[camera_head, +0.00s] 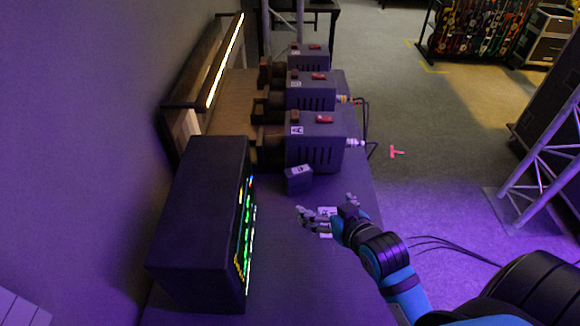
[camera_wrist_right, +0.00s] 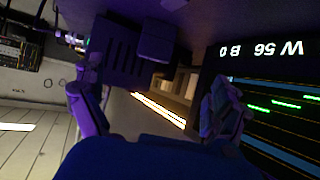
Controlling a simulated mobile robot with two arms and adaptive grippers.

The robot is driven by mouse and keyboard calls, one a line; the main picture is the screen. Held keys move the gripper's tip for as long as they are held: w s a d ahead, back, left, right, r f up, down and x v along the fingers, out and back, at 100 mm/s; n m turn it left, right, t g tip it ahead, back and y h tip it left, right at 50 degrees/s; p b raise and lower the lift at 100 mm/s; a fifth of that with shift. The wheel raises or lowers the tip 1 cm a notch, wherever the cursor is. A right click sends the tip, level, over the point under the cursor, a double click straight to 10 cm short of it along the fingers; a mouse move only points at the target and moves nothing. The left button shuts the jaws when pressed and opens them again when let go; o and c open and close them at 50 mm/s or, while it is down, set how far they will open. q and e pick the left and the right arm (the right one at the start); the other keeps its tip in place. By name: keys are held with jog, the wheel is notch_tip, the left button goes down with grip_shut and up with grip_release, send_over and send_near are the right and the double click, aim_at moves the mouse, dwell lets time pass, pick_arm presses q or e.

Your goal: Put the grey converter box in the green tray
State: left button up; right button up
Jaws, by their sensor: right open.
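A small dark grey box (camera_head: 298,179) with a white label on top, which looks like the converter box, stands on the table just in front of the nearest lamp-like unit. In the right wrist view the box (camera_wrist_right: 158,40) shows at the top, beyond the fingers. My right gripper (camera_head: 328,206) is open, with its fingers spread and pointing toward the box, a short way in front of it and not touching it. The fingers also show in the right wrist view (camera_wrist_right: 158,85) with nothing between them. I see no green tray. My left gripper is out of view.
A large black console (camera_head: 200,225) with lit displays stands on the left of the table (camera_head: 295,285). Several dark units with red switches (camera_head: 316,140) line the back, with cables on their right. A metal truss (camera_head: 535,160) stands at the right. The table front is clear.

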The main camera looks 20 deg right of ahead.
jog(key=w, duration=0.3)
jog(key=p, duration=0.1)
send_near(300, 178)
jog(key=w, duration=0.1)
jog(key=shift+t, duration=0.3)
jog(key=x, duration=0.4)
jog(key=shift+w+d+f, duration=0.1)
jog(key=shift+d+f, duration=0.1)
jog(key=shift+f, duration=0.1)
jog(key=shift+w+f, duration=0.15)
jog(key=shift+w, duration=0.15)
jog(key=p+x, duration=0.1)
jog(key=x, duration=0.4)
jog(key=shift+f, duration=0.1)
jog(key=shift+s, duration=0.15)
jog(key=shift+c, duration=0.8)
jog(key=c, duration=1.2)
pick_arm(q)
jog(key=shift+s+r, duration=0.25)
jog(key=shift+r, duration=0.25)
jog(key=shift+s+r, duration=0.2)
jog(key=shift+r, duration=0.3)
pick_arm(e)
jog(key=shift+c, duration=1.1)
